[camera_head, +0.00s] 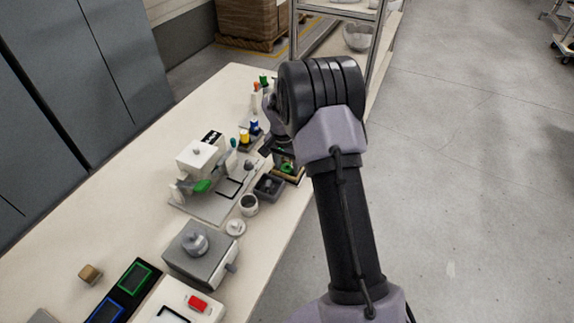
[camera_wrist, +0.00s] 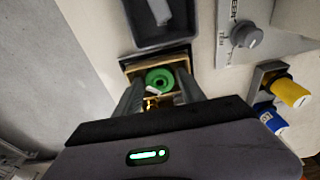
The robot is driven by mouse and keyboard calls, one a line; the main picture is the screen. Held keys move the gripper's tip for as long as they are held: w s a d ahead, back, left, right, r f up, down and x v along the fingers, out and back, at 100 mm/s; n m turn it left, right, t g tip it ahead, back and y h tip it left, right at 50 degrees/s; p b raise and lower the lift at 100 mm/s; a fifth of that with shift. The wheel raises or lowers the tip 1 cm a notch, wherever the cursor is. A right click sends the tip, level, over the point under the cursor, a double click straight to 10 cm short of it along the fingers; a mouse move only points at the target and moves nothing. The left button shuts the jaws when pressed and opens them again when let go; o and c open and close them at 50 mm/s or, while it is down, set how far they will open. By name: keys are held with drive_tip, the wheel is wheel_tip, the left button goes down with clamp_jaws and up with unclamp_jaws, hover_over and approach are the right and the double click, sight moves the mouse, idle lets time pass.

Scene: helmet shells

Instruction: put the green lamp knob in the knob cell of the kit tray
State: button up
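The green lamp knob (camera_wrist: 160,79) is a round green piece with a pale centre. In the wrist view it shows between the two fingers of my gripper (camera_wrist: 160,88), inside or just above a small tan-edged compartment (camera_wrist: 158,59). A finger is close to each side of the knob; I cannot tell whether they touch it or how high it is. In the head view the green knob (camera_head: 287,168) shows below my gripper (camera_head: 284,160), partly hidden by it.
A yellow knob (camera_wrist: 290,92) and a blue knob (camera_wrist: 272,121) stand at the right of the wrist view. A grey-white fixture (camera_head: 200,160) stands left of the tray on the pale bench (camera_head: 120,205).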

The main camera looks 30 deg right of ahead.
wheel_tip(320, 180, up, 15)
drive_tip(key=s+a+p, duration=0.2)
drive_tip(key=a+p, duration=0.1)
drive_tip(key=p, duration=0.2)
drive_tip(key=s+a+r+n+t+y, duration=0.1)
drive_tip(key=s+a+r, duration=0.25)
drive_tip(key=r, duration=0.25)
drive_tip(key=s+a+r+n+t, duration=0.1)
drive_tip(key=s+a+r, duration=0.2)
drive_tip(key=s+r, duration=0.15)
drive_tip(key=s+a+r+n+t+y, duration=0.1)
drive_tip(key=s+a, duration=0.4)
drive_tip(key=s, duration=0.5)
drive_tip(key=s+a+r+n+t+y, duration=0.1)
drive_tip(key=s+a+r+n, duration=0.2)
drive_tip(key=s, duration=0.8)
drive_tip(key=a, duration=0.2)
drive_tip(key=shift+a+r+t+b, duration=0.3)
drive_tip(key=shift+r, duration=0.1)
